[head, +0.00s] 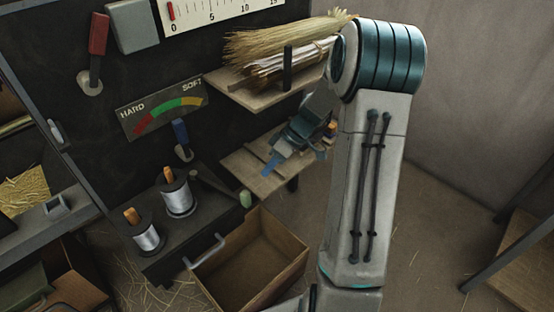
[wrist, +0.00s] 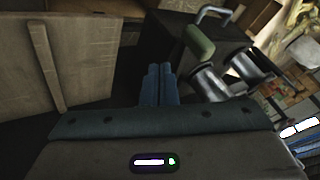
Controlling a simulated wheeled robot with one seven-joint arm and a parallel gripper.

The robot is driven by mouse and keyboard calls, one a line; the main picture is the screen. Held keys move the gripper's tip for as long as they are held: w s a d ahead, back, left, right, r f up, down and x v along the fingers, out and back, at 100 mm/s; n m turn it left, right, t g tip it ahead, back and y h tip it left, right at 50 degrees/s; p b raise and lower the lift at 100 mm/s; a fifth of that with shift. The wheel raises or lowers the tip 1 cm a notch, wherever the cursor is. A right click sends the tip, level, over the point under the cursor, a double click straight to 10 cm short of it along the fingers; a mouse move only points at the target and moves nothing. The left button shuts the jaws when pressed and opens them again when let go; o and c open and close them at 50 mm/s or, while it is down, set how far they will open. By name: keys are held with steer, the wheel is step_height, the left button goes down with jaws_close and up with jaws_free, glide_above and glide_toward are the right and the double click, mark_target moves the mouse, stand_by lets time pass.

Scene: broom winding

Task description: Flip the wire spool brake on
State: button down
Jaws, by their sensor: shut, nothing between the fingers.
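Two silver wire spools with orange pegs, a front one (head: 147,236) and a rear one (head: 177,197), stand on a dark bench at left in the head view. A lever with a green grip (head: 245,198) sticks out beside them, toward the lower shelf; it looks like the spool brake, but no label shows. In the wrist view the green grip (wrist: 200,44) lies up and right of the fingers, with the spools beyond it. My gripper (head: 268,170) is over the lower shelf, apart from the lever. Its blue fingertips (wrist: 159,70) are together and empty.
An upper shelf (head: 235,88) holds straw bundles. Red (head: 98,34) and blue (head: 181,132) levers are on the dark panel, near a HARD–SOFT gauge (head: 160,107).

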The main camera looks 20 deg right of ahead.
steer(key=s+a+f, duration=0.2)
steer(key=a, duration=0.3)
steer(key=shift+s+f+b, duration=0.25)
steer(key=shift+f+b, duration=0.05)
steer(key=shift+a, duration=0.15)
